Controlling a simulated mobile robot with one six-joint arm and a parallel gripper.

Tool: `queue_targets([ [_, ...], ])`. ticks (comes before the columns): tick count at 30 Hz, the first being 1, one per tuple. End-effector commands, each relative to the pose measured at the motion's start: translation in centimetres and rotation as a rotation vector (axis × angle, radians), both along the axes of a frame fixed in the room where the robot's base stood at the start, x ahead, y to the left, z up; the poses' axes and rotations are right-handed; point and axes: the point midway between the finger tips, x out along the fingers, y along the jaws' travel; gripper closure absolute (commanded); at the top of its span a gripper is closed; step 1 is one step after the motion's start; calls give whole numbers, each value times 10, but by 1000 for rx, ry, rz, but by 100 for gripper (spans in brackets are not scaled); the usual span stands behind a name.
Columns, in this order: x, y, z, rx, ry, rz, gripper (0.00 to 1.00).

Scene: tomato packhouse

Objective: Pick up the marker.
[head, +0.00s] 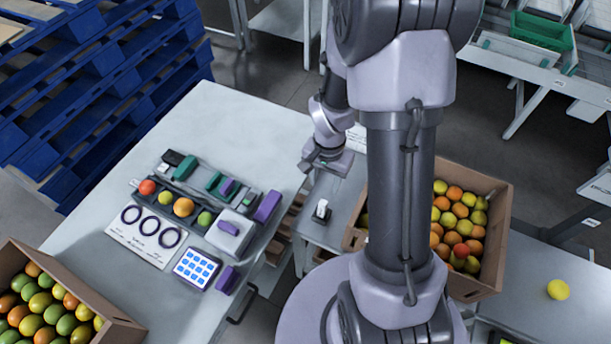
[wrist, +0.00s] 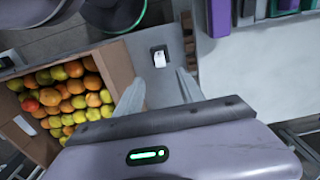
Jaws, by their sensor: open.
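I cannot single out a marker for certain in either view. Several green and purple pieces, such as a green one (head: 185,168) and a purple one (head: 268,207), lie on the pale table in the head view. My gripper (wrist: 158,82) is open and empty, its two fingers spread apart in the wrist view. In the head view my gripper (head: 322,163) hangs beyond the table's right edge, partly hidden by my arm. A small black-and-white item (wrist: 159,56) lies on a grey surface beyond the fingertips; it also shows in the head view (head: 320,210).
A carton of tomatoes (head: 502,225) stands on the right, partly behind my arm; another (head: 120,326) is at lower left. The pale table (head: 105,205) carries a ring card (head: 145,236) and a blue-tiled panel (head: 196,269). Blue pallets (head: 85,75) stand behind.

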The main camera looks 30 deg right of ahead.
Motion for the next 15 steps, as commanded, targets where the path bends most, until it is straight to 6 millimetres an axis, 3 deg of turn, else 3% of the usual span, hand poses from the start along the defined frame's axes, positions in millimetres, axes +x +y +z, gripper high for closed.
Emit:
queue_targets([
  [3, -2, 1, -43, 1, 5, 1, 55],
  [7, -1, 1, -81, 1, 5, 1, 55],
  [10, -1, 1, -101, 2, 3, 1, 55],
  [15, -1, 0, -114, 1, 2, 2, 55],
])
